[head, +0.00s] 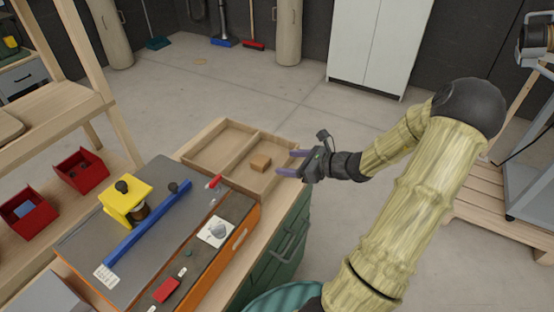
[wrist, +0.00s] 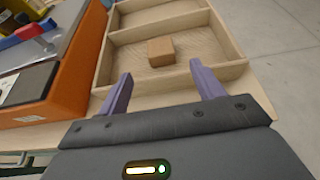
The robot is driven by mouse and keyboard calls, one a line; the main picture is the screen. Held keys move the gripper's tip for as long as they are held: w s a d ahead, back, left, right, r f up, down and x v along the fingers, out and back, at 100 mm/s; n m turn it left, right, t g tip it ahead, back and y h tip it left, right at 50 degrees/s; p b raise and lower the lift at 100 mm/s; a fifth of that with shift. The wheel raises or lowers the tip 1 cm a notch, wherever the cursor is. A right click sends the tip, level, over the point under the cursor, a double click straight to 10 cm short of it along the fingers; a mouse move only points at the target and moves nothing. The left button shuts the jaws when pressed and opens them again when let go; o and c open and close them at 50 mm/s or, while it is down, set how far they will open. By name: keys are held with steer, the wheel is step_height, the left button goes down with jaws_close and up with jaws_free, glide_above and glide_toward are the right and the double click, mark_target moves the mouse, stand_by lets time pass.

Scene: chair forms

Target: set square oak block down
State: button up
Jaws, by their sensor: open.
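The square oak block (head: 260,162) is a small brown block resting in the near right compartment of a shallow wooden tray (head: 216,127). In the wrist view the block (wrist: 161,51) sits on the compartment floor, ahead of the fingertips and apart from the walls. My gripper (head: 293,163) is open and empty, with its purple fingers pointing toward the block from the right. In the wrist view the gripper (wrist: 160,82) has its two fingers spread apart near the tray's front wall, with the block beyond and between them. Nothing hides the block.
An orange-sided machine with a grey top (head: 145,215), a blue bar (head: 150,222) and a yellow part (head: 125,198) stands left of the tray. Red bins (head: 80,171) sit on a shelf at left. The tray's far compartment is empty. Open floor lies beyond.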

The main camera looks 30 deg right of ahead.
steer(key=shift+v, duration=1.3)
stand_by(0.6)
